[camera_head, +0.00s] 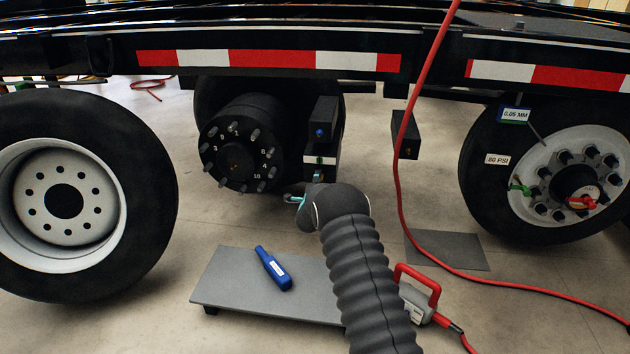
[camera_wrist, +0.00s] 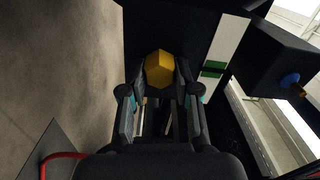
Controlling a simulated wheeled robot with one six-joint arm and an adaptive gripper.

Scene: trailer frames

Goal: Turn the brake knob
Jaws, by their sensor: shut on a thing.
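A yellow hexagonal brake knob (camera_wrist: 160,68) sits on the dark face of a box under the trailer, seen in the wrist view. My gripper (camera_wrist: 160,84) is shut on it, with one finger on each side. In the head view, the black box with a white stripe (camera_head: 320,160) stands beside the wheel hub. My gripper is at its lower end, mostly hidden behind my own wrist, and the yellow knob cannot be made out there. How far the knob is turned cannot be told.
A smaller black box with a blue knob (camera_head: 320,132) is just above; the blue knob also shows in the wrist view (camera_wrist: 290,80). The bare hub (camera_head: 240,150) is to the left. A grey platform (camera_head: 225,280) holds a blue tool (camera_head: 272,268). A red hose (camera_head: 402,190) hangs right.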

